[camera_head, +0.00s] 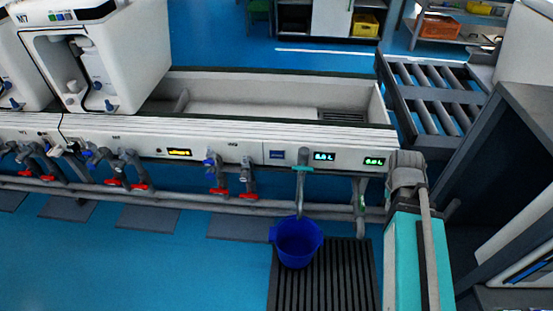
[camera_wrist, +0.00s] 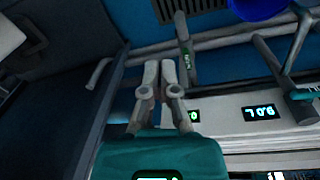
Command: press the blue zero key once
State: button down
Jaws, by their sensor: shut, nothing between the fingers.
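A small dark blue rectangle (camera_head: 277,155) is set in the white front panel of the testline, left of two lit displays. It may be the blue zero key, but its marking is too small to read. The cyan display (camera_head: 324,156) and the green display (camera_head: 374,161) sit to its right. They also show upside down in the wrist view, cyan (camera_wrist: 258,111) and green (camera_wrist: 194,115). My gripper (camera_wrist: 159,70) is shut and empty, beside the green display in that view. In the head view its fingers are hidden beyond my arm.
A blue bucket (camera_head: 297,243) stands on a dark grate (camera_head: 325,290) under a grey spout (camera_head: 301,185). Red-handled valves (camera_head: 218,191) and pipes run along the line's front. A roller conveyor (camera_head: 435,95) and a dark cabinet (camera_head: 500,150) stand on the right.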

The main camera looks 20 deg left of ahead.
aim_at(277, 155)
jog(key=w+a+f+m+t+h+b, duration=0.1)
jog(key=w+a+f+t+b, duration=0.1)
jog(key=w+a+f+b, duration=0.3)
jog(key=w+a+f+t+h+b, duration=0.1)
jog(key=a+b, duration=0.1)
jog(key=a, duration=0.6)
jog(key=w+a+f+m+t+h+b, duration=0.1)
jog(key=w+a+f+t+b, duration=0.1)
jog(key=w+a+f+b, duration=0.3)
jog(key=s+a+t+b, duration=0.1)
jog(key=a+t+b, duration=0.1)
jog(key=a, duration=0.9)
jog(key=s+a+f+t+b, duration=0.1)
jog(key=a+b, duration=0.4)
jog(key=a, duration=0.5)
jog(key=shift+s+a+m+t+y, duration=0.25)
jog(key=shift+a+m+t+y, duration=0.15)
jog(key=shift+t, duration=0.5)
jog(key=shift+w+f, duration=0.1)
jog(key=w+a, duration=0.2)
jog(key=w, duration=0.6)
jog(key=shift+w, duration=0.2)
